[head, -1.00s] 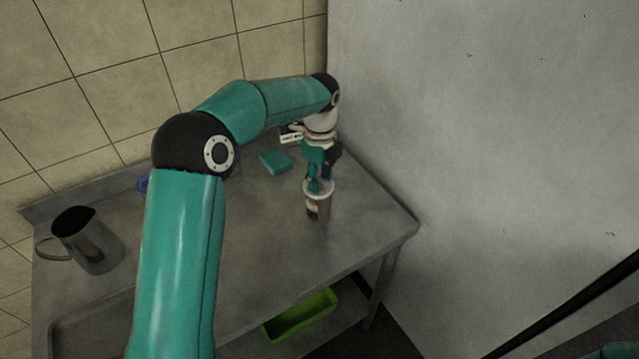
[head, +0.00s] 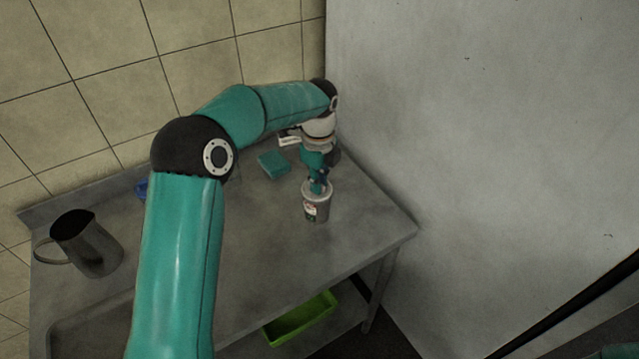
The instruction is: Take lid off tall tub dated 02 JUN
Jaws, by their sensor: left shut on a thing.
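A small pale tub (head: 317,212) with a label on its side stands upright on the steel table. The date on it is too small to read. Its lid (head: 327,188) is on top, partly covered by my left gripper. My left gripper (head: 318,187) points down from above and is shut on the lid, with the fingertips at the top of the tub. The lid looks level with the tub's rim; I cannot tell whether there is a gap. My right gripper is not in view.
A steel jug (head: 88,245) stands at the table's left. A green tray (head: 300,318) is on the shelf below. A grey wall (head: 480,150) rises close on the right.

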